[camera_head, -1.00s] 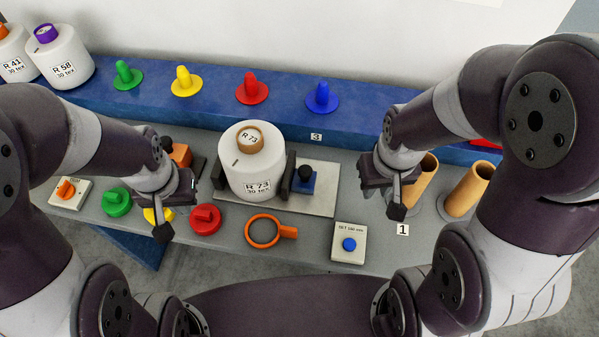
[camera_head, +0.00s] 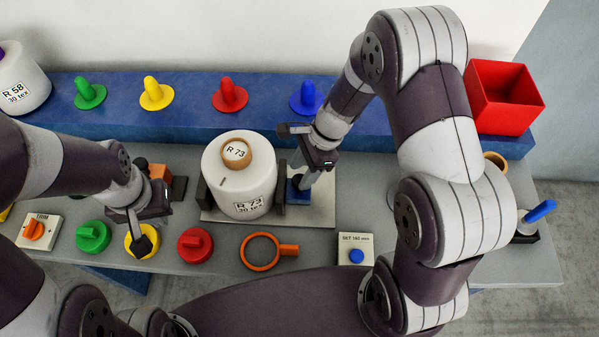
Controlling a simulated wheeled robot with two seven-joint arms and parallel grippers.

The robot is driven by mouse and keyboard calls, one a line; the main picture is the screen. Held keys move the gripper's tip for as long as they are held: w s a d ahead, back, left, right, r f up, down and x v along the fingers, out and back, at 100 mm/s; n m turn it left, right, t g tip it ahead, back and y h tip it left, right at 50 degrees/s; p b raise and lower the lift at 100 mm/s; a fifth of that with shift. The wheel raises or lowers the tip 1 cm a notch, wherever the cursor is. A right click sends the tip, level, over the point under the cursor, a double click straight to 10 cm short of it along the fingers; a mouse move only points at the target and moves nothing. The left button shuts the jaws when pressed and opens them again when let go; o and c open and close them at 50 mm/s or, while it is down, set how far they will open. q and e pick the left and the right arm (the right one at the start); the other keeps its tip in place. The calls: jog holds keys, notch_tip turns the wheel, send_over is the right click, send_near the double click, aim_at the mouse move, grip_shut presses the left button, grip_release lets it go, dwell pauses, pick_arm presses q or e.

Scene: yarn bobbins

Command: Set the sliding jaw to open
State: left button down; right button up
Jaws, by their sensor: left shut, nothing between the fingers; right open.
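The white bobbin R 73 (camera_head: 222,178) with a brown top stands upright on a pale plate (camera_head: 318,212), between dark jaws. The jaw on its right, beside a blue block (camera_head: 298,196), looks close against the bobbin; any gap is too small to tell. The black knob seen earlier on this block is hidden by my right gripper (camera_head: 297,157). That gripper is open, its fingers just above the blue block, right of the bobbin; contact cannot be told. My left gripper (camera_head: 140,238) is shut and empty, over the yellow knob (camera_head: 131,250).
Green (camera_head: 93,236) and red (camera_head: 195,245) knobs, an orange ring (camera_head: 261,251) and a blue-button box (camera_head: 356,248) line the front. Coloured pegs stand on the blue shelf (camera_head: 195,120). A red bin (camera_head: 502,97) is at the back right.

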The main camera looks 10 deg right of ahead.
jog(key=shift+s+a+f, duration=0.15)
jog(key=shift+a+f, duration=0.05)
jog(key=shift+f, duration=0.3)
jog(key=shift+s+f, duration=0.2)
jog(key=shift+s, duration=0.25)
jog(key=shift+w, duration=0.3)
grip_shut()
jog(key=d, duration=0.2)
jog(key=s+d, duration=0.1)
jog(key=d, duration=0.2)
jog(key=shift+s+d+p, duration=0.25)
jog(key=shift+d+p, duration=0.05)
jog(key=shift+p, duration=0.05)
grip_release()
jog(key=shift+s+d, duration=0.1)
jog(key=shift+d, duration=0.05)
